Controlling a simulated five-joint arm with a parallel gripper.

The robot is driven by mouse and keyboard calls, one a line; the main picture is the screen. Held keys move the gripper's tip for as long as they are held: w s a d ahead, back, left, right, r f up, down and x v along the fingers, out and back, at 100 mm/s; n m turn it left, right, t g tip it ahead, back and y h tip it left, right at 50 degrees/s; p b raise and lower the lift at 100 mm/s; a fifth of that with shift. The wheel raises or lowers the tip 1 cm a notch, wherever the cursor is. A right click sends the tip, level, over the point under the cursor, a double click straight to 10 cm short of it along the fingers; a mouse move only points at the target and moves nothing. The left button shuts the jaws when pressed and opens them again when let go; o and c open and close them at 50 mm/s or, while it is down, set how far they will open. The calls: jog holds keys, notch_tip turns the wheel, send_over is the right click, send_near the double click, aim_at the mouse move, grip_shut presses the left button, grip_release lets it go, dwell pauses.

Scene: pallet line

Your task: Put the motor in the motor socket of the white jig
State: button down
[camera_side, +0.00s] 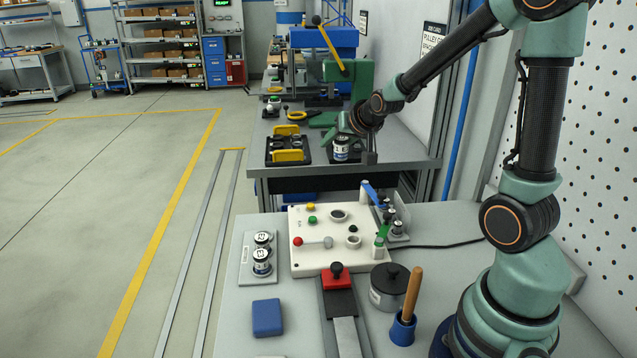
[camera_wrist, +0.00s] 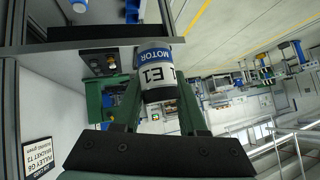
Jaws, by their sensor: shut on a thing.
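A white-and-black motor with a blue band, labelled MOTOR (camera_wrist: 156,73), is between the green fingers of my gripper (camera_wrist: 148,100) in the wrist view. The white jig (camera_side: 312,263) lies flat on the near table. It has two round ring sockets, a larger one (camera_side: 338,215) at the back and a smaller one (camera_side: 353,241) in front. Both look empty. I cannot tell which is the motor socket.
Two similar cylinders (camera_side: 262,256) stand on a grey plate left of the jig. A red clamp block (camera_side: 337,279), a dark lidded pot (camera_side: 388,290) and a wooden-handled tool (camera_side: 411,295) stand in front.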

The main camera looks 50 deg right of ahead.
aim_at(333, 212)
notch_tip(333, 212, down, 16)
jog(key=shift+r, duration=0.1)
dwell(0.5)
jog(key=shift+c, duration=2.3)
grip_release()
